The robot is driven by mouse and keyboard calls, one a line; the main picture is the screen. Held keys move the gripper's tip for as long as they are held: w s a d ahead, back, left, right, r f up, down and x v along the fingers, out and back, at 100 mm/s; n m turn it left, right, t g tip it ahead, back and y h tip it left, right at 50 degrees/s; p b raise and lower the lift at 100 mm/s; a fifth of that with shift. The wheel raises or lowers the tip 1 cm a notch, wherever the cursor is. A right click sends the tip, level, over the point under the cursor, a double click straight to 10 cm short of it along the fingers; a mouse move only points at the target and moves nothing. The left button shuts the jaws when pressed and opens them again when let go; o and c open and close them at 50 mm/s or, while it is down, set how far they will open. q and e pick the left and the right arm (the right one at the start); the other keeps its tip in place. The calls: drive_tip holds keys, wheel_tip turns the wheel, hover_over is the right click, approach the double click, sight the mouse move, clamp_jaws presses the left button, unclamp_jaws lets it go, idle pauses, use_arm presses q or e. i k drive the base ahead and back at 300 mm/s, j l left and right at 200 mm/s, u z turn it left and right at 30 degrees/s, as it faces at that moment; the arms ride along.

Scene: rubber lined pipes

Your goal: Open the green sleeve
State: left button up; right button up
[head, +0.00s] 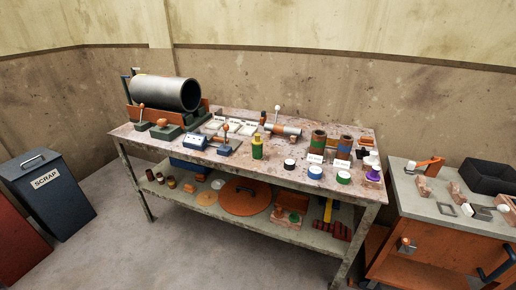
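No part of my left or right gripper shows in the head view. I cannot tell for certain which thing is the green sleeve. A small yellow-green upright piece (257,149) stands near the front middle of the workbench (180,145). A brown cylinder with a green band (318,142) stands upright to its right, with a white label at its base. A low round piece with a green rim and pale top (343,178) lies near the front right edge. These pieces are too small to show whether any is open or shut.
A large grey pipe (160,92) lies in an orange cradle at the bench's left. A blue-banded cylinder (344,147) and a purple piece (374,173) stand at the right. A scrap bin (46,185) is left; an orange cabinet (430,250) is right. The left floor has free room.

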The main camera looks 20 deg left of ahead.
sight(257, 150)
drive_tip(key=i+j+z, duration=0.25)
drive_tip(key=j, duration=0.5)
drive_tip(key=j+z, duration=0.2)
drive_tip(key=j, duration=0.55)
drive_tip(key=i+j+z, duration=0.1)
drive_tip(key=j+z, duration=0.15)
drive_tip(key=j, duration=0.6)
